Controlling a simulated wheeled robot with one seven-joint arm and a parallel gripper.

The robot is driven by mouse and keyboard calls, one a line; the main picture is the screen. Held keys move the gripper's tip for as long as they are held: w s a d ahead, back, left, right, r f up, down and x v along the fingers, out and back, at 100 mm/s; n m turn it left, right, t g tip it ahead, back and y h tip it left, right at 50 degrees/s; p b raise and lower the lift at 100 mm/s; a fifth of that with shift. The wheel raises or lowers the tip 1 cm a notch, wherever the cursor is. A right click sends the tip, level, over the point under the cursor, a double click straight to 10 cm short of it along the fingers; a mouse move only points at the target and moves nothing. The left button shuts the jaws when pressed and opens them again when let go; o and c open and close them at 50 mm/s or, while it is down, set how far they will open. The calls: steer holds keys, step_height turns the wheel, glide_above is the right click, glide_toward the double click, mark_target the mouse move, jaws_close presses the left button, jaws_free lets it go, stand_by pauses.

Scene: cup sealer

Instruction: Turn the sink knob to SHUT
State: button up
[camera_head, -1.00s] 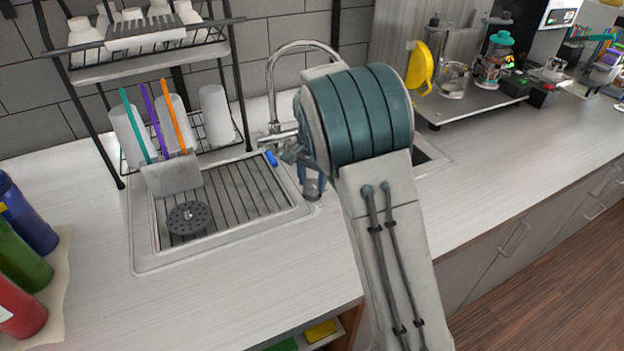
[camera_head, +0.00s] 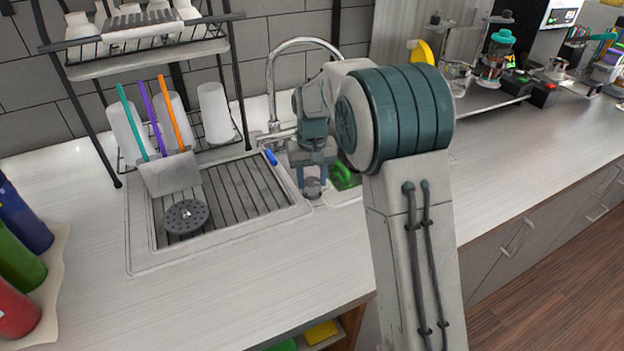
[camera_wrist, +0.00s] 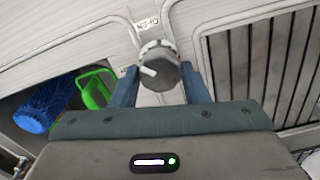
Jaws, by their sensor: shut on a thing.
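The sink knob (camera_wrist: 158,68) is a short grey cylinder with a white mark, standing on the light strip between the sink and the drainboard. In the wrist view the white mark points to the picture's left. My gripper (camera_wrist: 160,82) is shut on the knob, with one blue-grey finger on each side. Small printed labels (camera_wrist: 147,23) lie beside the knob, too blurred to read surely. In the head view the knob (camera_head: 313,188) shows below my gripper (camera_head: 313,176), and my arm hides much of the sink basin.
A chrome faucet (camera_head: 300,43) rises behind my gripper. The ribbed drainboard (camera_head: 240,192) holds a round dark strainer (camera_head: 186,216). A dish rack (camera_head: 135,70) stands behind it. A green item (camera_wrist: 97,88) and a blue item (camera_wrist: 45,103) lie in the basin. The front counter is clear.

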mark_target(312, 181)
steer(key=n, duration=0.4)
steer(key=shift+n, duration=0.3)
steer(key=n, duration=0.4)
steer(key=shift+r+n, duration=0.1)
steer(key=shift+n, duration=0.3)
steer(key=o, duration=1)
step_height(312, 181, up, 14)
steer(key=shift+f+b, duration=0.1)
steer(key=shift+b, duration=0.35)
